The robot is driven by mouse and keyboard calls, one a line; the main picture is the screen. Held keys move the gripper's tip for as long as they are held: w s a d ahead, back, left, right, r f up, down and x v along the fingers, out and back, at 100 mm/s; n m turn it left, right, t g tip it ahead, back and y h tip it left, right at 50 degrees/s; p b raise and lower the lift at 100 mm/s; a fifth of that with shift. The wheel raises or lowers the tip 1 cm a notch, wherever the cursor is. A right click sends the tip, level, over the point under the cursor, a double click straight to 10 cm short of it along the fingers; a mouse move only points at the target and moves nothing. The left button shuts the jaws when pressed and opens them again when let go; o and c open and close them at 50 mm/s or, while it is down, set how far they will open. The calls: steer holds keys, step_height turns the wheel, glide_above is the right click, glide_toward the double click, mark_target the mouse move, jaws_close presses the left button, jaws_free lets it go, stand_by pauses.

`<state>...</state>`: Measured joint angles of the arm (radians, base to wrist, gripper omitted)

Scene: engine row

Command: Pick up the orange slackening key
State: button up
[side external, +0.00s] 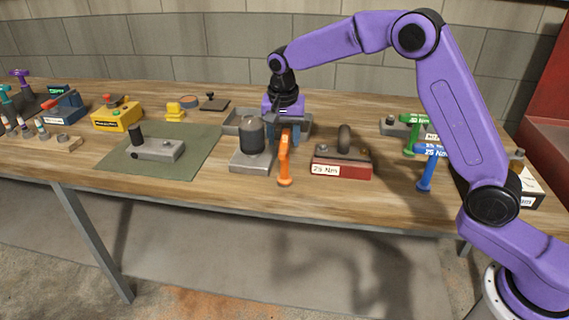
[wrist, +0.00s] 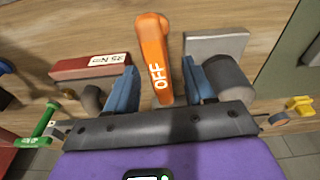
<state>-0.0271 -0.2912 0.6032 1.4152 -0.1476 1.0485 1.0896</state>
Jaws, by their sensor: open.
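In the wrist view the key (wrist: 153,55) carries the word OFF and lies between the two blue fingers. My gripper (side external: 283,132) is open, pointing down at the key's far part. In the wrist view my gripper (wrist: 160,85) has a finger on each side of the key, with a gap visible at the left finger; contact at the right finger is unclear.
The grey block with the dark cylinder (side external: 250,160) is close on the left. The red 25 Nm block (side external: 341,168) is close on the right. Green (side external: 412,135) and blue (side external: 429,165) keys stand farther right. A green mat (side external: 200,160) with a grey part lies left.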

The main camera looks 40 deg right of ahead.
steer(key=shift+w+d+f, duration=0.15)
steer(key=shift+f, duration=0.85)
steer(key=shift+w+d+f, duration=0.1)
steer(key=shift+f, duration=0.85)
jaws_close()
steer(key=shift+r, duration=0.1)
steer(key=shift+r, duration=0.1)
